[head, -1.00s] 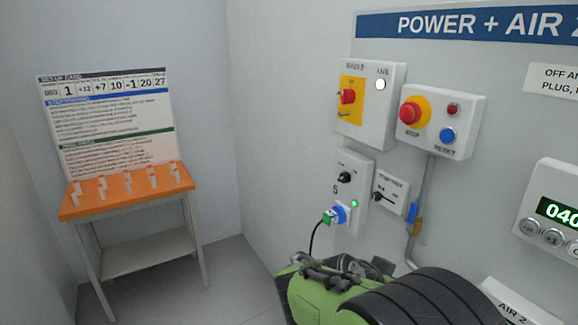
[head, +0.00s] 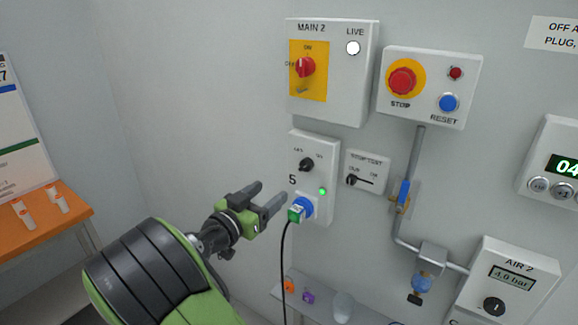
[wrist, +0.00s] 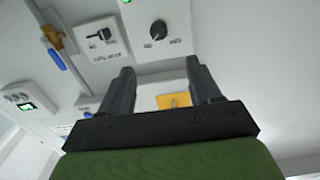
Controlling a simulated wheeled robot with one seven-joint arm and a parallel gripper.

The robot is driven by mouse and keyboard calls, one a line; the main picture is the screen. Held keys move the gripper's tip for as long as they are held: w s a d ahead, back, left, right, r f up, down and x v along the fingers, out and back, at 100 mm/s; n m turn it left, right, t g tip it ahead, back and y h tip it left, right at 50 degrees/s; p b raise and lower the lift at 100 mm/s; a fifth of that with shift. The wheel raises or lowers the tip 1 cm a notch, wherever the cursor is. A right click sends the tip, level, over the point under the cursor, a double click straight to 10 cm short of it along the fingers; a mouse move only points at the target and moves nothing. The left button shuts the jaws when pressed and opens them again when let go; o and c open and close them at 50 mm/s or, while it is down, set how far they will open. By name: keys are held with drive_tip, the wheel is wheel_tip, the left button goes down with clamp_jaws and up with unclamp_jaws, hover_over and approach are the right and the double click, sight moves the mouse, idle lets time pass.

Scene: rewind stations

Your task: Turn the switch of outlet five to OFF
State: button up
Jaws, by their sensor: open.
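The outlet five box (head: 328,212) is a pale wall box marked 5 in the head view. Its switch is a black knob (head: 306,164) above the number; its exact setting is too small to read. The knob also shows in the wrist view (wrist: 159,29), beyond the fingers. A green lamp (head: 323,191) on the box is lit. A green plug (head: 297,214) with a black cable sits in the blue socket (head: 307,205). My gripper (head: 273,190) is open and empty, left of the box and lower than the knob. Its fingers (wrist: 163,82) are apart and appear clear of the knob.
The MAIN 2 box (head: 360,75) with a red switch is above outlet five. The STOP box (head: 432,115) and a stop test switch (head: 366,180) are to the right. A shelf (head: 325,308) with small items is below. An orange table (head: 50,222) stands at left.

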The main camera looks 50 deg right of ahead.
sight(301, 168)
drive_tip(key=d, duration=0.5)
drive_tip(key=d+p, duration=0.1)
drive_tip(key=d, duration=0.3)
drive_tip(key=w+d, duration=0.1)
drive_tip(key=d, duration=0.4)
drive_tip(key=shift+w+d+p, duration=0.1)
drive_tip(key=shift+d+p, duration=0.2)
drive_tip(key=shift+d, duration=0.05)
drive_tip(key=c, duration=1)
drive_tip(key=shift+c, duration=0.2)
drive_tip(key=shift+n, duration=0.4)
drive_tip(key=n, duration=0.3)
drive_tip(key=shift+a+n, duration=0.1)
drive_tip(key=shift+n, duration=0.2)
drive_tip(key=n+p, duration=0.2)
drive_tip(key=n, duration=0.2)
drive_tip(key=shift+w+n, duration=0.15)
drive_tip(key=shift+n, duration=0.15)
drive_tip(key=n+p, duration=0.3)
drive_tip(key=n, duration=0.2)
drive_tip(key=shift+f+n+p, duration=0.2)
drive_tip(key=shift+n+p, duration=1)
drive_tip(key=shift+n, duration=0.8)
